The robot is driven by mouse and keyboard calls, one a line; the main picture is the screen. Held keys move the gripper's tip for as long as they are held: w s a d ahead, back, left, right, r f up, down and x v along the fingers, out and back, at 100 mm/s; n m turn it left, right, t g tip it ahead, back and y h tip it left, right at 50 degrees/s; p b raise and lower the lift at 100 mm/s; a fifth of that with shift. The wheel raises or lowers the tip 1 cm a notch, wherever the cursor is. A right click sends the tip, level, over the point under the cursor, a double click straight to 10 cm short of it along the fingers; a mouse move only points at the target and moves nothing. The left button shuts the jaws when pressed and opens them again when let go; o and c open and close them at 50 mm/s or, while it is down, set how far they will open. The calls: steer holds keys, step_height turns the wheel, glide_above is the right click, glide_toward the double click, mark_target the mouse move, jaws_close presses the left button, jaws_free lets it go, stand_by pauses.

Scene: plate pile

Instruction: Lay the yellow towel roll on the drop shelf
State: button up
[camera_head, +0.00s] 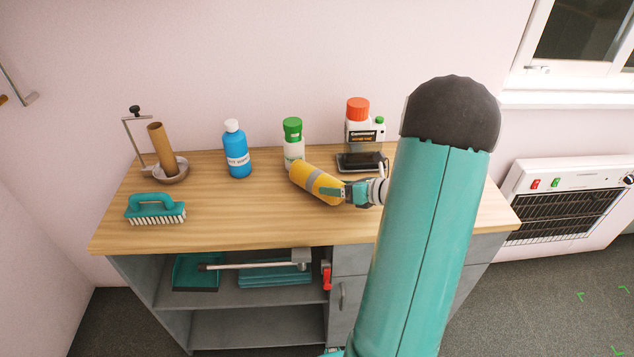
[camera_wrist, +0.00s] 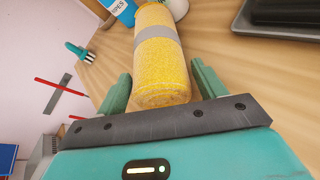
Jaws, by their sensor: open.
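The yellow towel roll (camera_head: 313,181), with a grey band around its middle, lies on its side on the wooden worktop, in front of the green-capped bottle. In the wrist view the roll (camera_wrist: 162,75) lies with its near end between the fingers of my gripper (camera_wrist: 160,88). The fingers are apart, one on each side of the roll, with a gap at least on the right. In the head view my gripper (camera_head: 348,193) is at the roll's right end. I cannot tell which surface is the drop shelf; a grey shelf (camera_head: 252,297) lies below the worktop.
A blue bottle (camera_head: 237,150), a green-capped bottle (camera_head: 293,143) and a red-capped container (camera_head: 360,123) stand behind the roll. A dark tray (camera_head: 362,162) is at the back right. A brush (camera_head: 155,208) and a holder with a cardboard tube (camera_head: 161,148) are at the left. The front middle worktop is clear.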

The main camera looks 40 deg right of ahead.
mark_target(324, 176)
steer(key=x, duration=0.3)
steer(key=shift+w+a, duration=0.1)
steer(key=shift+w, duration=0.05)
steer(key=c, duration=0.9)
steer(key=shift+c, duration=0.2)
steer(key=shift+r, duration=0.55)
step_height(324, 176, up, 2)
steer(key=shift+r, duration=0.2)
steer(key=s+a+r, duration=0.6)
steer(key=s+r, duration=0.3)
steer(key=s, duration=0.3)
steer(key=shift+s+r, duration=0.2)
steer(key=shift+s, duration=0.2)
